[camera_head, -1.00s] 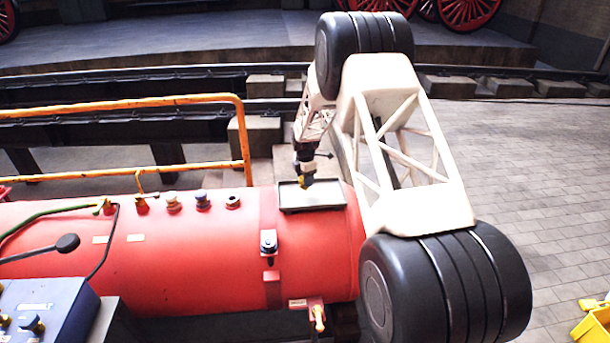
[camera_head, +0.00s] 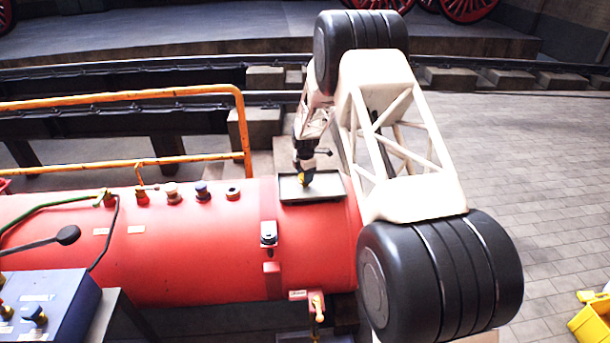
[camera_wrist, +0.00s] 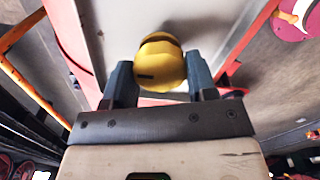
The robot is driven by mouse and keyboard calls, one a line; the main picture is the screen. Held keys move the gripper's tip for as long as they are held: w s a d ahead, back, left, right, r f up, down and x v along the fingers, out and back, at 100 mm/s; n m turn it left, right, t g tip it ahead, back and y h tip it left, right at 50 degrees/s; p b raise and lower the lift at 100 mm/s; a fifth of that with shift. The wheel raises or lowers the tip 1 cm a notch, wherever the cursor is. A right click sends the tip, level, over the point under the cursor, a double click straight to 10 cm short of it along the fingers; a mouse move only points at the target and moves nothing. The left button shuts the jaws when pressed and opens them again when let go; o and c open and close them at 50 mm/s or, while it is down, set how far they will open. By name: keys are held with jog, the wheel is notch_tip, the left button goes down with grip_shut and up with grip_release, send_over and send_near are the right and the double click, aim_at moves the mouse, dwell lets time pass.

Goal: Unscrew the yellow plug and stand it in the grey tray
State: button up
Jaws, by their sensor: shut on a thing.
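The yellow plug (camera_wrist: 160,62) is between the two fingers of my gripper (camera_wrist: 161,84) in the wrist view, with a finger against each side. In the head view my gripper (camera_head: 304,176) points down over the grey tray (camera_head: 328,190), and the yellow plug (camera_head: 304,182) shows small at its tip. The plug is over or in the left part of the tray; I cannot tell whether it touches the floor. In the wrist view the pale tray floor (camera_wrist: 112,30) lies behind the plug.
The tray sits on top of the red boiler (camera_head: 200,255). To its left are a dark-holed fitting (camera_head: 233,193), a blue-topped plug (camera_head: 203,193) and other capped fittings. An orange rail (camera_head: 243,125) stands behind. A blue control box (camera_head: 45,305) is front left.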

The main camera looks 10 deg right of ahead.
jog(key=shift+f, duration=0.35)
dwell(0.6)
jog(key=o, duration=1.2)
jog(key=shift+c, duration=1)
jog(key=shift+r, duration=0.2)
jog(key=shift+r, duration=3.3)
jog(key=shift+r, duration=0.1)
